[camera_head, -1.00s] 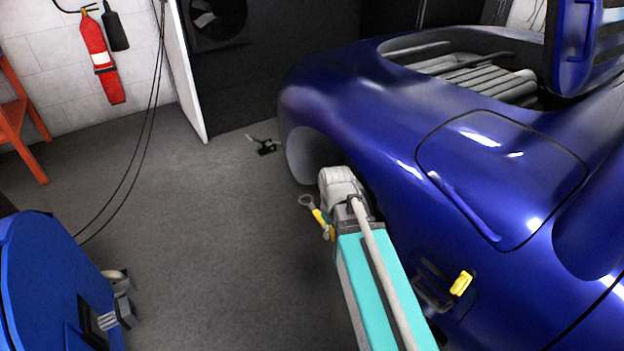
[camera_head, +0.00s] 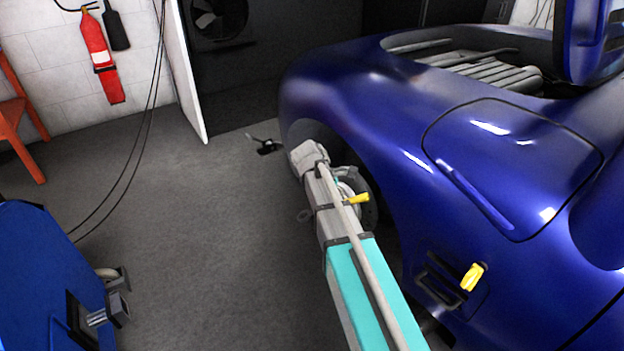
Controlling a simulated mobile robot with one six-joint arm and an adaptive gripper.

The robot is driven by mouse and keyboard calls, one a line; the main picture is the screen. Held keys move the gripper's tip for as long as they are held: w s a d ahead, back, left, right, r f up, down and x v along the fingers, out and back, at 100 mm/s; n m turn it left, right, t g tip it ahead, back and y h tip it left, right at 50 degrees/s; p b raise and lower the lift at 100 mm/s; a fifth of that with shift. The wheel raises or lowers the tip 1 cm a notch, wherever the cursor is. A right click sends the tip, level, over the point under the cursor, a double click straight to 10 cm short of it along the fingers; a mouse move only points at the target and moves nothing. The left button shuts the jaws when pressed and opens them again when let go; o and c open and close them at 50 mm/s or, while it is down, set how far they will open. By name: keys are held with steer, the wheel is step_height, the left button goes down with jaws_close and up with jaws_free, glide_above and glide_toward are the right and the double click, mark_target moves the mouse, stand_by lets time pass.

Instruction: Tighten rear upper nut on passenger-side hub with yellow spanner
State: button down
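The yellow spanner (camera_head: 357,198) shows as a short yellow piece at the right edge of my arm, beside the front wheel arch of the blue car. A faint grey ring shape at the left edge of my arm may be part of it. The hub (camera_head: 347,187) shows only in part, pale and grey, behind my arm in the dark arch. Its nuts cannot be made out. My grey and teal arm reaches down to the arch, and its end and the gripper fingers are hidden behind the arm links.
The blue car (camera_head: 400,130) fills the right side. A yellow-ended part (camera_head: 472,278) sits at its side vent. A blue machine (camera_head: 50,270) with a protruding shaft stands lower left. A small dark object (camera_head: 268,146) lies on the floor. Cables hang left; the grey floor between is clear.

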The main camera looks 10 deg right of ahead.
steer(key=w+a+n+t+h+b, duration=0.3)
steer(key=w+n+t+h+b, duration=0.1)
steer(key=w+h+b, duration=0.1)
steer(key=w+a+r+n+t+h+b, duration=0.1)
steer(key=w+a+n+t+h+b, duration=0.2)
steer(key=w+b, duration=0.5)
steer(key=shift+w+n+t+h+b, duration=0.35)
steer(key=shift+n+t+h, duration=0.35)
steer(key=shift+t+h, duration=0.4)
steer(key=shift+d, duration=0.15)
steer(key=shift+x, duration=1.95)
steer(key=shift+x, duration=1.65)
steer(key=shift+s+d+f+m+b, duration=0.1)
steer(key=shift+s+d+m+b, duration=0.1)
steer(key=shift+s+m, duration=0.3)
steer(key=shift+s+d+f+m+b, duration=0.1)
steer(key=shift+s+d+f+m, duration=0.1)
steer(key=shift+s+m, duration=0.25)
steer(key=shift+s+d+f+m+b, duration=0.1)
steer(key=shift+s+d+m, duration=0.2)
steer(key=shift+s, duration=0.25)
